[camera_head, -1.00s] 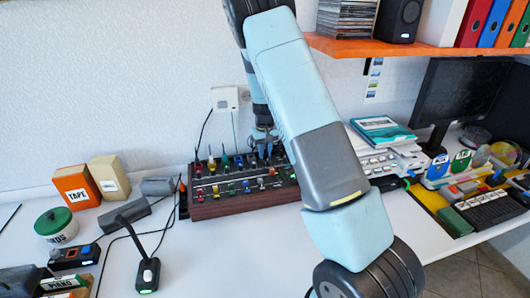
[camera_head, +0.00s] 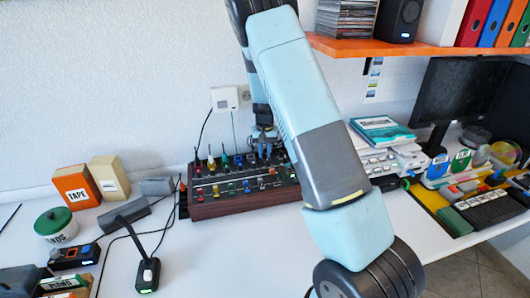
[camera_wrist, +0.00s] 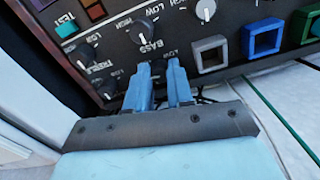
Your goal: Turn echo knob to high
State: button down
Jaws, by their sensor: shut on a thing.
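The mixer panel (camera_head: 240,203), a dark box with a wooden front and rows of coloured knobs, stands on the table against the wall. My gripper (camera_head: 264,147) is over its back row. In the wrist view my gripper (camera_wrist: 160,72) has its two blue fingers close together against the panel, shut on a knob that they mostly hide. No echo label is readable there. A dark knob (camera_wrist: 141,31) with the BASS label lies just beyond the fingertips. Another dark knob (camera_wrist: 80,54) near the TREBLE label is to the left. LOW and HIGH marks surround the knobs.
A pale knob (camera_wrist: 205,9) and grey and blue square buttons (camera_wrist: 263,40) lie right of the fingers.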

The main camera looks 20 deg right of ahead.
aim_at(265, 153)
jog(key=c, duration=1)
grip_release()
jog(key=shift+r, duration=0.1)
notch_tip(265, 153, up, 14)
jog(key=shift+f, duration=0.25)
